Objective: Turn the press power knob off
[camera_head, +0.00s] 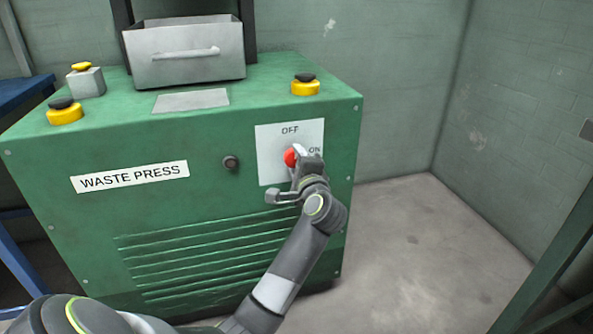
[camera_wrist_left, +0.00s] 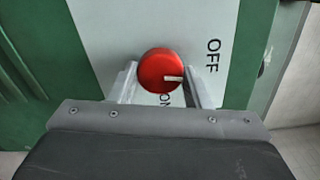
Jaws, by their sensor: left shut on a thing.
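The red round power knob (camera_head: 290,157) sits on a white panel (camera_head: 273,172) at the right of the green press front. OFF is printed above it and ON to its right. My left gripper (camera_head: 300,160) reaches it from the lower right and partly covers it. In the left wrist view, my two fingers stand on either side of the knob (camera_wrist_left: 161,70), and the gripper is shut on it. The knob's white mark points right there, toward the side where OFF is printed. ON is partly hidden below the knob. My right gripper is not in view.
The green waste press (camera_head: 205,215) has a dark round fitting (camera_head: 231,162) left of the panel. Yellow and black buttons (camera_head: 305,86) and a grey metal drawer (camera_head: 187,52) are on top. Bare floor (camera_head: 415,240) lies to the right.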

